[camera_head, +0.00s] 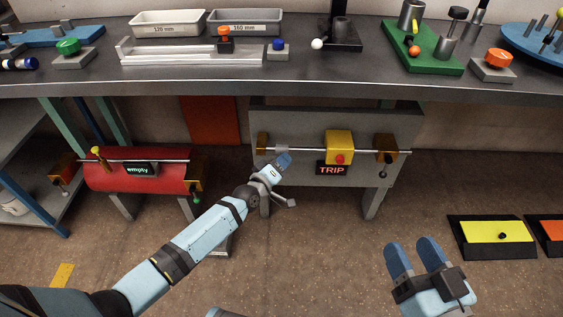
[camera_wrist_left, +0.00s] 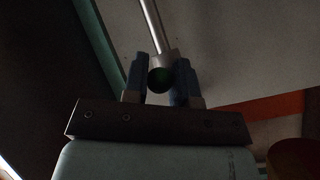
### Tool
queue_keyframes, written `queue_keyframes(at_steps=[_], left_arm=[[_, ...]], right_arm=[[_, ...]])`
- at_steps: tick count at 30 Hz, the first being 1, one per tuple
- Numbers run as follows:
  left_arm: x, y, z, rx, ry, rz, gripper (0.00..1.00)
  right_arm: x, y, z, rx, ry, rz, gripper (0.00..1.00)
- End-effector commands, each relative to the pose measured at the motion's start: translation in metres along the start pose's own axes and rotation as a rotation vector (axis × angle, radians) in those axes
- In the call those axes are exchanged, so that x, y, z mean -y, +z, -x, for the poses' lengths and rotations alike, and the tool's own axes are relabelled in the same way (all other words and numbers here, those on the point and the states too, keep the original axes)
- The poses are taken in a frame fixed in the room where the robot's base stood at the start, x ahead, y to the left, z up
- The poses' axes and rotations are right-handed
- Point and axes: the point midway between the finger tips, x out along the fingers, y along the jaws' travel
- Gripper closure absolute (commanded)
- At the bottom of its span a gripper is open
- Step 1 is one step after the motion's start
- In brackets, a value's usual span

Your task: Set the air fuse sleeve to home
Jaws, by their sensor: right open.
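A pale collar, seemingly the sleeve (camera_head: 282,148), sits on the rod left of the yellow block. My left gripper (camera_head: 284,159) is at this collar. In the left wrist view, its fingers stand either side of a grey collar on the rod and a dark green knob (camera_wrist_left: 160,79); whether they grip is unclear. My right gripper (camera_head: 415,260) is open and empty above the floor.
A red cylinder unit (camera_head: 120,179) with an "empty" sign stands at left. A dark workbench (camera_head: 330,80) with trays and fittings overhangs both units. Yellow (camera_head: 490,231) and orange floor pads lie at right. The floor between is mostly clear.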

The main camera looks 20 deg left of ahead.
Motion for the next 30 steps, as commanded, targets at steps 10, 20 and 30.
queue_keyframes(at_steps=[10, 20, 30], left_arm=[[-0.019, 0.025, -0.022, -0.002, 0.001, 0.001, 1.00], [-0.025, 0.034, -0.028, 0.000, 0.003, -0.003, 1.00], [-0.024, 0.034, -0.028, 0.000, 0.002, -0.002, 0.50]], right_arm=[[0.001, -0.011, 0.000, -0.025, 0.002, 0.004, 0.43], [0.002, -0.011, 0.000, -0.038, 0.003, 0.001, 0.43], [0.002, -0.011, 0.000, -0.038, 0.005, -0.002, 0.43]])
